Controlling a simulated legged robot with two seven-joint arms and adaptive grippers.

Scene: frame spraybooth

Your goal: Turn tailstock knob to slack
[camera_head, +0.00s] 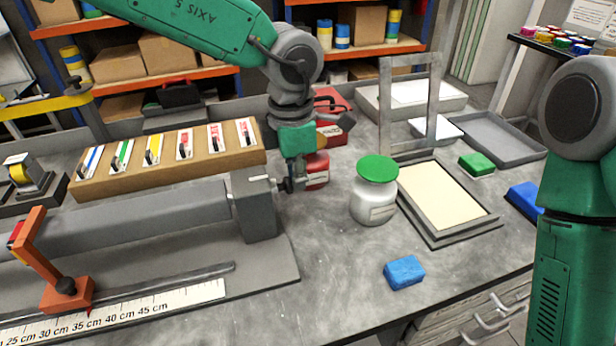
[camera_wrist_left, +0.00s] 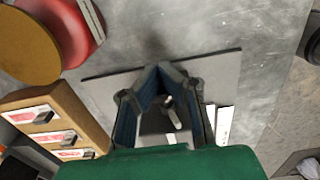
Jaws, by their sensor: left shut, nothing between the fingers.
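The grey tailstock block (camera_head: 254,205) stands at the right end of the long grey bar in the head view. A small dark knob or shaft end (camera_head: 283,186) shows at its right side, partly covered by my left gripper. My left gripper (camera_head: 297,183) points down right beside the block, with its fingers shut and empty. In the left wrist view its dark blue fingers (camera_wrist_left: 163,78) meet at their tips, and pale rod-like parts (camera_wrist_left: 171,118) show between them. I cannot tell if the fingers touch the knob. My right gripper is out of view; only its green arm shows.
A red can (camera_head: 316,172) stands close behind my left gripper. A white jar with green lid (camera_head: 374,192) and a blue block (camera_head: 404,273) are to the right. A wooden rack with labelled switches (camera_head: 165,160) stands behind the bar. The front bench middle is clear.

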